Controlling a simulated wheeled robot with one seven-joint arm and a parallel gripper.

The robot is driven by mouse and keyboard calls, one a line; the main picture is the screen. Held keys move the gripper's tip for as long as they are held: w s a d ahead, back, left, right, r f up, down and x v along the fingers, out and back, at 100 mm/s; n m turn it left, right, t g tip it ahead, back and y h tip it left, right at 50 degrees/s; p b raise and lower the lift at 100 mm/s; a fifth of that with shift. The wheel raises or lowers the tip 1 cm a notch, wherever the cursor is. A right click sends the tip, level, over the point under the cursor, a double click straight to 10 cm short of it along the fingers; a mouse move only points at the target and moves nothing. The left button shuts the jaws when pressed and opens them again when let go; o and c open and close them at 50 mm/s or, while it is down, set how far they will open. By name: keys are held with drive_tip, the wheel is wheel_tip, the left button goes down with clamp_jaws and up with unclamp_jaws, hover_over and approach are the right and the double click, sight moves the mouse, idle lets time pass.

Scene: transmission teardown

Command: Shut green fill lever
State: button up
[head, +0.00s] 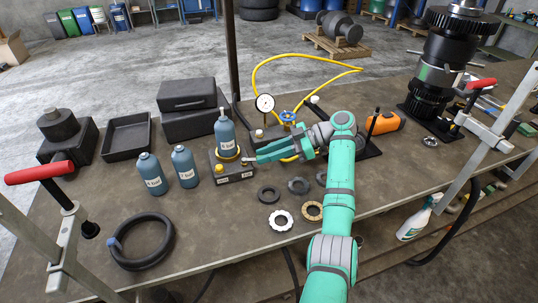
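A dark fill block (233,175) with yellow labels stands mid-table. A blue bottle (225,136) sits upside down or upright on its yellow ring (227,152); I cannot tell which. A small pale stub (247,159) sticks out at the block's right side. I cannot make out a green lever; it may be hidden by my gripper or too small to tell. My teal gripper (259,154) reaches in from the right, its fingertips close to the block's right side and the stub. Whether it touches anything, or how far the fingers are apart, is unclear.
Two blue bottles (152,174) (184,167) stand left of the block. Several rings (280,220) lie in front. A gauge (265,103), blue valve handle (287,116) and yellow hose (300,57) are behind my gripper. A black coil (141,241) lies front left.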

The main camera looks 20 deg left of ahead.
drive_tip(key=shift+o, duration=0.6)
drive_tip(key=shift+d, duration=0.1)
drive_tip(key=v, duration=1)
drive_tip(key=shift+w+d, duration=0.2)
drive_tip(key=shift+d, duration=0.1)
drive_tip(key=shift+r, duration=0.1)
